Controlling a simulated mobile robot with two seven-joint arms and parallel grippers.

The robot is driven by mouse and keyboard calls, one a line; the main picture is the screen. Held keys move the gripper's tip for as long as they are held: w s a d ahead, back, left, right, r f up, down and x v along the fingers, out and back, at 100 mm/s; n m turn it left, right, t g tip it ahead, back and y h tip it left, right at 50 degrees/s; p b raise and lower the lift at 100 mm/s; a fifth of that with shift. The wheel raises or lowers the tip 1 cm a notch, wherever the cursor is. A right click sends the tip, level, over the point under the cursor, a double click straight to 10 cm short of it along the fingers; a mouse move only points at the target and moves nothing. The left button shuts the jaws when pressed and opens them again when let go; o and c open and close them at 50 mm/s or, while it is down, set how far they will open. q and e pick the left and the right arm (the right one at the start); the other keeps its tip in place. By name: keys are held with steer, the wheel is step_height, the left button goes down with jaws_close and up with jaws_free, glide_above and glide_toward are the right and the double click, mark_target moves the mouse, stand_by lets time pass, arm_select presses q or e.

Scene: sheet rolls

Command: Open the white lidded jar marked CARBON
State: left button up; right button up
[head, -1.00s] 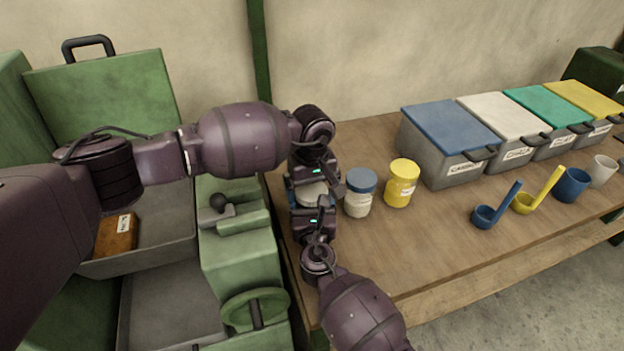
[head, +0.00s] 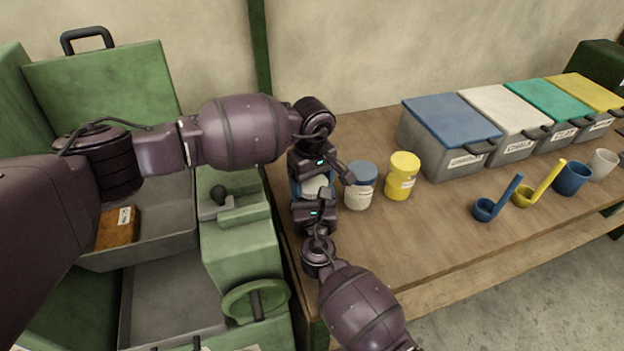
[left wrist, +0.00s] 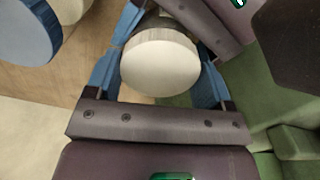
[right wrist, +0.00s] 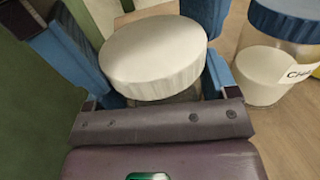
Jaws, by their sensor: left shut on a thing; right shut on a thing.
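The white lidded jar (head: 317,187) stands near the left end of the table, mostly hidden between my two grippers. Its pale round lid shows in the left wrist view (left wrist: 158,66) and in the right wrist view (right wrist: 153,58). Its label is not visible. My left gripper (left wrist: 160,62) comes from the far side and is shut on the jar, with blue fingers on both sides. My right gripper (right wrist: 150,62) comes from the near side and is also shut on it. I cannot tell which gripper is on the lid and which on the body. The lid looks seated.
A blue-lidded jar (head: 360,190) stands just right of the grippers, then a yellow jar (head: 402,178). Lidded bins (head: 452,125) line the back right. A green machine (head: 240,255) borders the left. The table's front middle is clear.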

arm_select(q)
steer(key=shift+n, duration=0.3)
steer(key=o, duration=1)
steer(key=shift+r, duration=0.1)
steer(key=shift+r, duration=2.2)
steer(key=shift+c, duration=0.3)
step_height(320, 180, up, 2)
steer(key=shift+w+r+m, duration=0.1)
steer(key=shift+r+m, duration=0.05)
steer(key=shift+m, duration=0.95)
steer(key=shift+r+m, duration=0.45)
steer(key=shift+m, duration=0.05)
steer(key=shift+f, duration=3.9)
